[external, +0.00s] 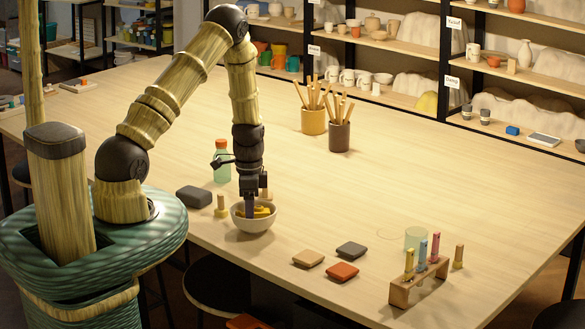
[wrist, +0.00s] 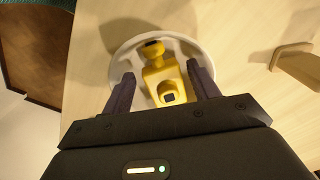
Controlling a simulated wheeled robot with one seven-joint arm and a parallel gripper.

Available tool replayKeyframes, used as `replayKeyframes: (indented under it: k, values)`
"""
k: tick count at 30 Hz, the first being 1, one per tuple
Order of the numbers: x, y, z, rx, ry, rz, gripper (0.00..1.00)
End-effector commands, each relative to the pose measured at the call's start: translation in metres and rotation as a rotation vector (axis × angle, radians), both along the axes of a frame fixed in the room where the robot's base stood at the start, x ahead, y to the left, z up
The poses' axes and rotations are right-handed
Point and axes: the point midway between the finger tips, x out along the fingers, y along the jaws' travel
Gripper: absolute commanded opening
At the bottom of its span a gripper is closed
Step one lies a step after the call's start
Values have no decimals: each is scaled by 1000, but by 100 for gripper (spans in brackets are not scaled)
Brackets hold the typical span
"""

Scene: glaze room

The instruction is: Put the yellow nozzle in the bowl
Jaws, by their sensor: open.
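The yellow nozzle (external: 262,212) lies inside the pale bowl (external: 251,225), near the front edge of the table. In the wrist view the nozzle (wrist: 165,80) sits within the rim of the bowl (wrist: 126,52), with a dark end and a dark square opening. My gripper (external: 250,208) points down into the bowl. In the wrist view its two dark fingers (wrist: 161,93) are open, one on each side of the nozzle, with gaps between. The fingers and gripper body hide part of the bowl.
A dark grey block (external: 194,197), a wooden peg (external: 221,207) and a green bottle (external: 222,163) stand close left. Flat tiles (external: 342,271) and a wooden rack (external: 418,281) with coloured pieces lie right. Brush pots (external: 313,121) stand behind. The table middle is clear.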

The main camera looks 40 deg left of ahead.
Motion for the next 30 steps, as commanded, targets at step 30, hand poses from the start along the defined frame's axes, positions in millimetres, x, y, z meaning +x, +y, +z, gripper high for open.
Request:
replayKeyframes:
  k: [30]
  values:
    - [0,0,70,1,1,0,65]
